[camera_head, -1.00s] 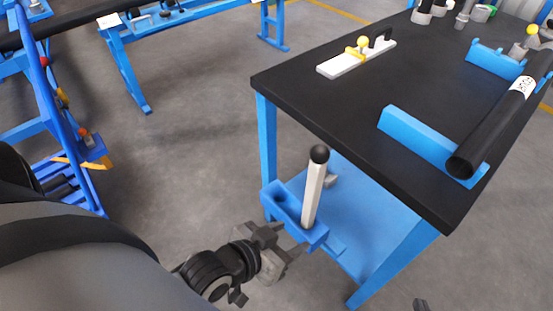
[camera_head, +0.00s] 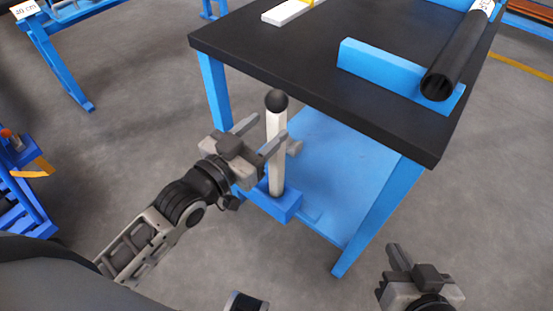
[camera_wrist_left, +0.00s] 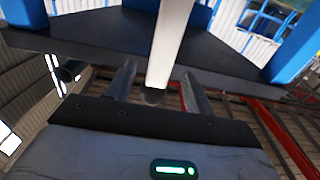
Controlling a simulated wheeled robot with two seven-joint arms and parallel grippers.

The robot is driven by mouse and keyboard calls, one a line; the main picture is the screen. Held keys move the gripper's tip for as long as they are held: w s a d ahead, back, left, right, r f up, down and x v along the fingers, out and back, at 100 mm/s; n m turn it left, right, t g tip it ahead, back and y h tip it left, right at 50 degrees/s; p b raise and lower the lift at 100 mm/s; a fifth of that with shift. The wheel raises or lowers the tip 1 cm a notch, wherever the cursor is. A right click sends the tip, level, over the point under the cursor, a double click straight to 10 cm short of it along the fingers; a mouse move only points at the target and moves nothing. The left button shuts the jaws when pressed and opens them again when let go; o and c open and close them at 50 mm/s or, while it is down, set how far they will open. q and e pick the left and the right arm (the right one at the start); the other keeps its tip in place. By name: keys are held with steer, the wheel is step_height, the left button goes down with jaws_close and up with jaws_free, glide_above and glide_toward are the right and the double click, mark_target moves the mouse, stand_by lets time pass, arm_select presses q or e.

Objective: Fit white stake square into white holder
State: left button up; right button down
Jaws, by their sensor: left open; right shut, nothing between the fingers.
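The white square stake (camera_head: 273,151) with a black ball on top stands upright in a blue bracket (camera_head: 279,204) at the table's near left side. My left gripper (camera_head: 265,133) is open, with its fingertips at the upper part of the stake, below the ball. In the left wrist view the stake (camera_wrist_left: 172,45) shows between the two open fingers (camera_wrist_left: 160,92); contact cannot be told. My right gripper (camera_head: 399,256) is shut and empty, low at the right, away from the stake. No white holder can be clearly identified; a white block (camera_head: 284,12) lies on the tabletop, partly cut off.
The black-topped table (camera_head: 300,55) with blue legs stands close to the stake. A blue block (camera_head: 390,78) and a black tube (camera_head: 457,60) lie on it. A blue lower shelf (camera_head: 335,170) is behind the stake. Grey floor (camera_head: 110,150) is free at the left.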

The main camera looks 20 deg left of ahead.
mark_target(282, 116)
arm_select(q)
steer(key=shift+f+b+x, duration=0.2)
steer(key=shift+b+x, duration=0.05)
steer(key=shift+x, duration=1.25)
steer(key=shift+f+b+x, duration=0.2)
steer(key=shift+x, duration=1.35)
jaws_close()
steer(key=shift+r, duration=0.15)
arm_select(e)
steer(key=shift+w+a+f, duration=0.1)
steer(key=shift+a+f, duration=0.1)
steer(key=shift+f, duration=0.6)
